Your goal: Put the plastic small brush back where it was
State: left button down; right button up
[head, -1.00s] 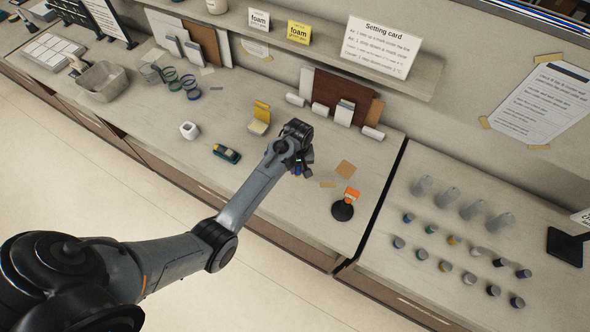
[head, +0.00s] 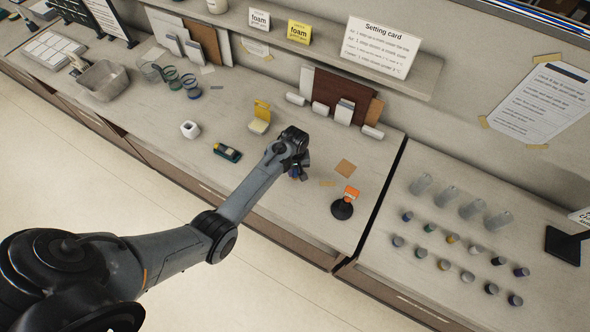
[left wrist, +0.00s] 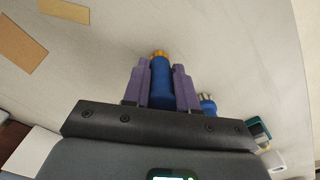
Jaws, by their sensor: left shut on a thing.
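My left gripper (left wrist: 161,85) is shut on a blue thing (left wrist: 161,82) with an orange-yellow tip, gripped between the two purple fingers. It looks like a brush handle, but bristles are not clear. A second small blue thing (left wrist: 207,104) with pale, bristle-like tips shows just right of the fingers in the left wrist view. I cannot tell for sure which is the plastic small brush. In the head view my left gripper (head: 298,170) is low over the counter (head: 270,205), left of the tan square card, and its wrist hides most of what it holds. My right gripper is not in view.
A yellow holder (head: 260,118) and a dark green-yellow tool (head: 227,152) are to the left. Boards lean at the wall.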

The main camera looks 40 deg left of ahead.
pick_arm(q)
jog(key=c, duration=0.9)
grip_release()
jog(key=shift+f, duration=0.1)
notch_tip(320, 180, up, 12)
jog(key=shift+r+b, duration=0.1)
jog(key=shift+b, duration=0.25)
jog(key=s+d+r+m+t, duration=0.1)
jog(key=s+d+m, duration=0.2)
jog(key=s, duration=0.5)
jog(key=s+d+r+m+t, duration=0.1)
jog(key=s+d+m, duration=0.3)
jog(key=s, duration=0.5)
jog(key=s+d+r+m+t, duration=0.1)
jog(key=s+d+m, duration=0.3)
jog(key=s, duration=0.5)
jog(key=shift+d+t, duration=0.3)
jog(key=shift+d, duration=0.05)
jog(key=shift+r, duration=0.15)
